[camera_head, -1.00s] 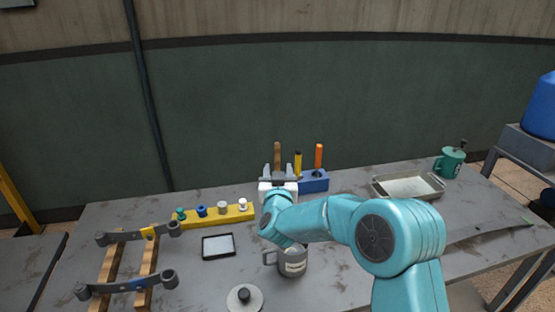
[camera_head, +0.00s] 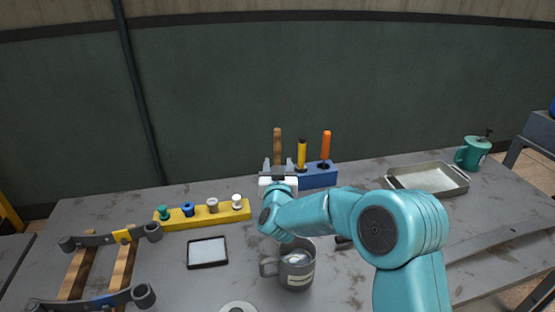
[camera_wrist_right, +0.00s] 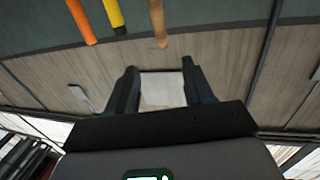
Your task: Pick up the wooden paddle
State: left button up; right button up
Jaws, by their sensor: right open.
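The wooden paddle shows as an upright brown handle (camera_head: 277,143) at the blue block (camera_head: 318,176) near the back of the table. Its lower part is hidden behind my right gripper (camera_head: 279,164). The handle also shows in the right wrist view (camera_wrist_right: 158,24), near the top edge. My right gripper is open and empty, with its fingers (camera_wrist_right: 160,70) apart. In the head view it lines up with the handle, in front of it; the wrist view shows a gap between them. My left gripper is out of view.
A yellow-handled tool (camera_head: 301,153) and an orange-handled tool (camera_head: 326,146) stand in the blue block, right of the paddle. A yellow rack (camera_head: 223,215) with several knobs lies left. A grey mug (camera_head: 299,275) stands below my arm. A metal tray (camera_head: 462,190) lies right.

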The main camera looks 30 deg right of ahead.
jog(key=p, duration=0.2)
send_near(277, 141)
jog(key=x, duration=0.4)
jog(key=shift+w+d+r, duration=0.15)
jog(key=shift+d+r, duration=0.05)
jog(key=shift+d, duration=0.1)
jog(key=shift+w+d, duration=0.25)
jog(key=shift+w, duration=0.2)
jog(key=shift+f+p+x, duration=0.2)
jog(key=shift+p+x, duration=1)
jog(key=shift+x, duration=1.55)
jog(key=shift+a, duration=0.1)
grip_shut()
